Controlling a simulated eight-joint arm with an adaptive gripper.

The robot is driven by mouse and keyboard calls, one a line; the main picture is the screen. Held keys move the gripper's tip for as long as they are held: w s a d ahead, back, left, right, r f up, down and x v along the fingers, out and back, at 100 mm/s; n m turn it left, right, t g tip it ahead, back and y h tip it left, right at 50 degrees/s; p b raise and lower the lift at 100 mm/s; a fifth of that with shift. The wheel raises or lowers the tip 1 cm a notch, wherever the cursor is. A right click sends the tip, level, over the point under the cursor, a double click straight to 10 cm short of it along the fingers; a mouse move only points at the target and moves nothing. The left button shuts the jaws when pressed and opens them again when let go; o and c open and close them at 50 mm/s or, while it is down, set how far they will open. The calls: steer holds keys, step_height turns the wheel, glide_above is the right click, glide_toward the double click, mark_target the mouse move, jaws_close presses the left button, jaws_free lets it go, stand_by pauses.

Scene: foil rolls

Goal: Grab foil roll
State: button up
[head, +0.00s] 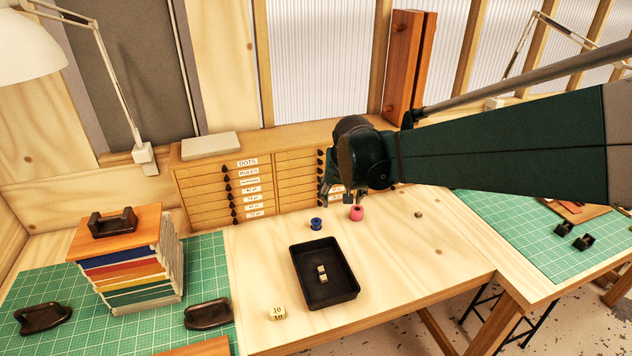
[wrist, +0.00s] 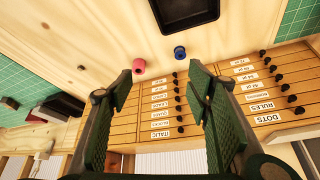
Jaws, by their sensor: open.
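Two small rolls stand on the wooden bench, a blue roll (head: 316,224) and a pink roll (head: 356,213). In the head view the pink one is right of the blue one. My gripper (head: 342,200) is above and behind them, in front of the drawer cabinet, pointing down. In the wrist view my gripper (wrist: 162,76) has its fingers spread with nothing between them. There the pink roll (wrist: 139,66) and the blue roll (wrist: 180,52) lie just beyond the fingertips, apart from them. The pictures do not show which roll is meant.
A black tray (head: 335,291) with two small blocks stands in front of the rolls. A labelled drawer cabinet (head: 205,192) is behind them. A cream block (head: 277,313) marked 10 lies at the bench front. Books (head: 125,262) are stacked left. Bench right of the rolls is mostly clear.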

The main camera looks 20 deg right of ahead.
steer(key=w+d+f+m, duration=0.2)
steer(key=w+d+f, duration=0.55)
steer(key=w, duration=0.35)
steer(key=m+g+h, duration=0.1)
steer(key=m+g, duration=0.1)
glide_above(357, 209)
steer(key=s+a, duration=0.2)
step_height(357, 209, down, 13)
steer(key=shift+w+d+f+p, duration=0.1)
steer(key=shift+f+p, duration=0.05)
steer(key=shift+p, duration=0.15)
steer(key=shift+x, duration=1.3)
steer(key=shift+p+x, duration=0.5)
steer(key=shift+x, duration=2.05)
steer(key=shift+d, duration=0.15)
